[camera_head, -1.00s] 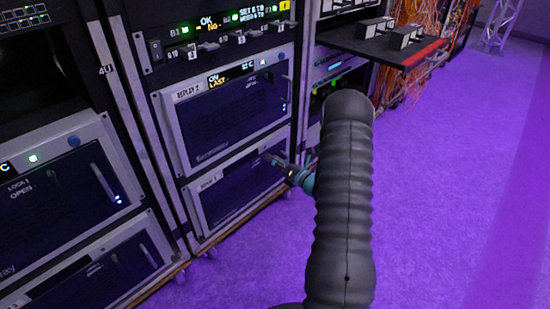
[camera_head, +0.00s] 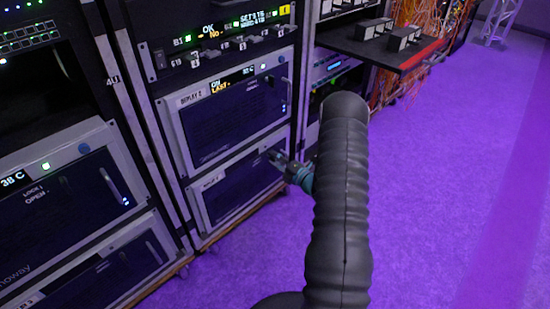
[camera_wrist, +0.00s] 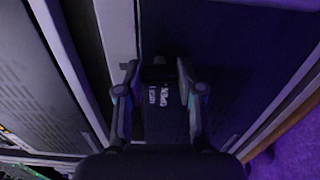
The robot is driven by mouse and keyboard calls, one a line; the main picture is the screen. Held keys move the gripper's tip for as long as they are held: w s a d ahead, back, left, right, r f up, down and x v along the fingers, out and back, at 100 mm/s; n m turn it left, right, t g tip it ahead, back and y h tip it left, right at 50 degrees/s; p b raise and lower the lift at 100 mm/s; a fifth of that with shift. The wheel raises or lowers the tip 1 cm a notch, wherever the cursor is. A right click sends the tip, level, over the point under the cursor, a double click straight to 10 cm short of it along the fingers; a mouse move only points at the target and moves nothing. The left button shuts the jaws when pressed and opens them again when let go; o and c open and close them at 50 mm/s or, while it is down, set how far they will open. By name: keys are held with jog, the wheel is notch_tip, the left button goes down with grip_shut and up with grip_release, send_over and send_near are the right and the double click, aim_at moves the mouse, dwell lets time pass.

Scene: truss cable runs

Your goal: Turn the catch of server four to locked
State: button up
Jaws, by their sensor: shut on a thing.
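My gripper (camera_head: 274,157) is at the upper right of the lowest server (camera_head: 240,188) in the middle rack, in the head view. That server has a dark front in a light frame, and its label is too blurred to read. In the wrist view my gripper (camera_wrist: 157,78) has a finger on each side of a small dark catch (camera_wrist: 159,73) on the dark panel. It is shut on this catch, whose angle is hard to make out. Two short lines of pale text (camera_wrist: 158,96) beside the catch are too small to read surely.
A shelf with a red edge (camera_head: 425,55) juts out at the upper right. Purple floor (camera_head: 450,190) is clear on the right.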

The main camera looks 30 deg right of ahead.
jog(key=shift+m, duration=0.5)
jog(key=o, duration=1.2)
jog(key=shift+c, duration=0.2)
jog(key=v, duration=1.2)
